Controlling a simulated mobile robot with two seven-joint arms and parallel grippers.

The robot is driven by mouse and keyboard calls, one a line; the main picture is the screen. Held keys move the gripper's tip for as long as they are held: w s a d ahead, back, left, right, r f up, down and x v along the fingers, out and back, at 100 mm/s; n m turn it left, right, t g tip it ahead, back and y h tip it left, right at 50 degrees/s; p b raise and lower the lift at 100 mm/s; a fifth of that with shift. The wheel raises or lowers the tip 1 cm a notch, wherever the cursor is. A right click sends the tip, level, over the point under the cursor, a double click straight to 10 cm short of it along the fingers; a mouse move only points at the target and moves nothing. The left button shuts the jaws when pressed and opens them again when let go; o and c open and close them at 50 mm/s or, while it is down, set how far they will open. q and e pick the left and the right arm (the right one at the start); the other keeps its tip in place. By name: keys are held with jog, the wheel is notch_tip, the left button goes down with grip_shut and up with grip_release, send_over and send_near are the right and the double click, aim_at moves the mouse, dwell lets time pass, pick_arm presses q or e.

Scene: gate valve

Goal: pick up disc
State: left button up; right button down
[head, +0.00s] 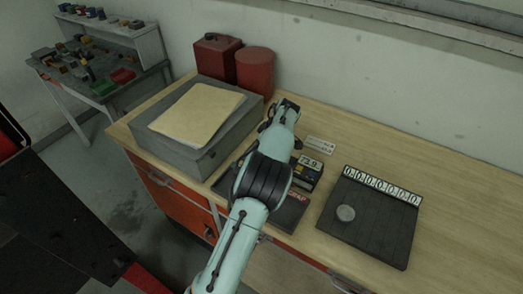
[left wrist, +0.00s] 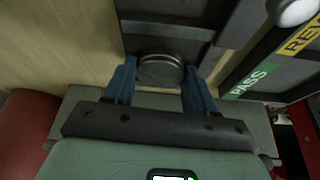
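In the left wrist view a dark round disc (left wrist: 160,70) with a lighter metal rim sits between the two blue fingers of my left gripper (left wrist: 160,82). The fingers stand close on either side of it; I cannot tell whether they touch it. In the head view my left arm reaches over the bench and its gripper end (head: 284,108) is near the grey box; the fingers and this disc are hidden there. Another pale grey disc (head: 346,213) lies on a dark gridded tray (head: 375,238) at the right. My right gripper is not in view.
A grey box (head: 180,148) with a tan folder (head: 197,115) stands at the left, with red cans (head: 255,70) behind. A small display unit (head: 309,172) stands right of my arm. A dark labelled tray (head: 290,212) lies partly under my arm. The far right bench is clear.

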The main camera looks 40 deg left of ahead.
pick_arm(q)
jog(key=shift+c, duration=1.2)
jog(key=shift+r, duration=0.15)
